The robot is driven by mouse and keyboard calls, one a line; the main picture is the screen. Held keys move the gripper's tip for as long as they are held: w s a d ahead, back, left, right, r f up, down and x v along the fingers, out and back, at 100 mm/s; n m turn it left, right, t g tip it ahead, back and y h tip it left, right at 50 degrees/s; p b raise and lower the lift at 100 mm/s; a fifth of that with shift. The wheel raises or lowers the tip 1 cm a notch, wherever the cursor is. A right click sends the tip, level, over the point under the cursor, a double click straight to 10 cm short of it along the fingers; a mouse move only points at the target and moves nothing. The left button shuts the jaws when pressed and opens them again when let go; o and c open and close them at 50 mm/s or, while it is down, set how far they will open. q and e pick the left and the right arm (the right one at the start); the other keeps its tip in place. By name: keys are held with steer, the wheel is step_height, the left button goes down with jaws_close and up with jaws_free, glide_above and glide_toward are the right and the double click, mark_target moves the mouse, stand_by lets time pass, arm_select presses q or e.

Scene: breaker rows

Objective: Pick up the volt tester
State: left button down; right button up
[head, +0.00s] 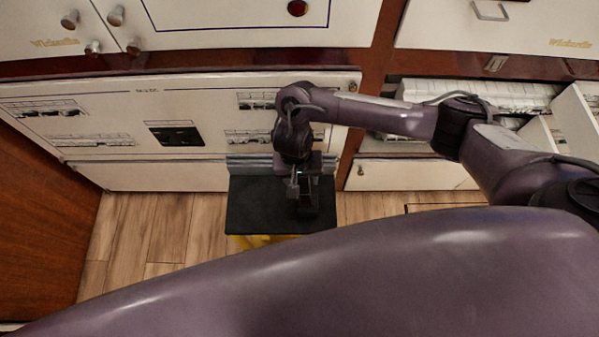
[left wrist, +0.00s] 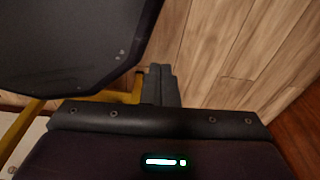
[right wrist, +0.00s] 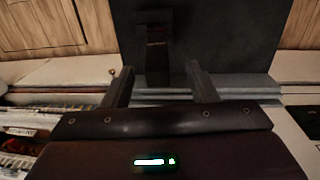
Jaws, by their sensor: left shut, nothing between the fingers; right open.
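The volt tester (right wrist: 156,42) is a slim dark object with a dull red band. It lies on the black top (right wrist: 215,35) of a small stand. In the head view it is a dark shape (head: 308,206), partly hidden by my right gripper (head: 304,186). In the right wrist view, my right gripper (right wrist: 162,78) is open, its fingers pointing toward the tester's near end, which lies in line with the gap. Whether they touch it I cannot tell. My left gripper (left wrist: 160,82) is shut and empty, beside the stand, above the wood floor.
An open drawer of files (head: 490,95) is at right. The wood floor (head: 150,225) is clear at left.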

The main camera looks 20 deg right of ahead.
mark_target(303, 187)
steer(key=shift+s+d+f+b, duration=0.1)
steer(key=shift+f+b, duration=0.2)
steer(key=shift+f, duration=0.05)
steer(key=f+b, duration=0.3)
steer(key=shift+s+d+f, duration=0.15)
steer(key=shift+s+f, duration=0.1)
steer(key=shift+d+f+b, duration=0.2)
steer(key=shift+f+b, duration=0.1)
steer(key=shift+f, duration=1.35)
steer(key=c, duration=0.6)
arm_select(q)
steer(key=s+f, duration=0.1)
steer(key=f, duration=0.1)
steer(key=s+f, duration=0.2)
steer(key=shift+s+a+f, duration=0.1)
steer(key=shift+f, duration=0.2)
arm_select(e)
jaws_close()
steer(key=shift+r, duration=0.1)
